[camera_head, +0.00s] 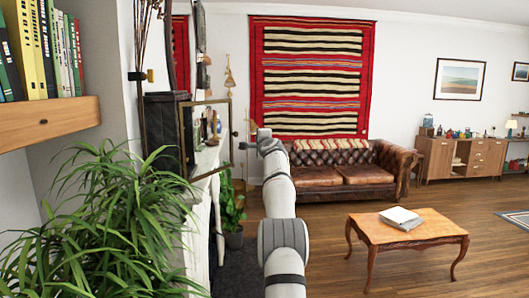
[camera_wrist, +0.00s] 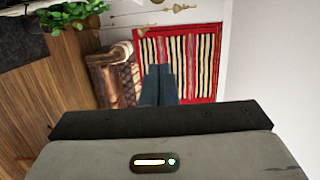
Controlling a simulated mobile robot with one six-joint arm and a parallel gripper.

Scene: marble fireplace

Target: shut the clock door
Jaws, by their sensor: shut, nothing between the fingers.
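The clock (camera_head: 163,128) is a dark case on the mantel at the left of the head view. Its door (camera_head: 207,102) is a thin brass-coloured frame with a clear pane, swung open to the right of the case. In the wrist view the fingers (camera_wrist: 160,72) are together and empty. I cannot make out the door in the wrist view.
A leafy plant (camera_head: 110,225) fills the lower left, below a bookshelf (camera_head: 50,122). The white mantel (camera_head: 205,160) runs beneath the clock. A leather sofa (camera_head: 345,172) and wooden table (camera_head: 405,232) are beyond to the right. Space right of my gripper looks clear.

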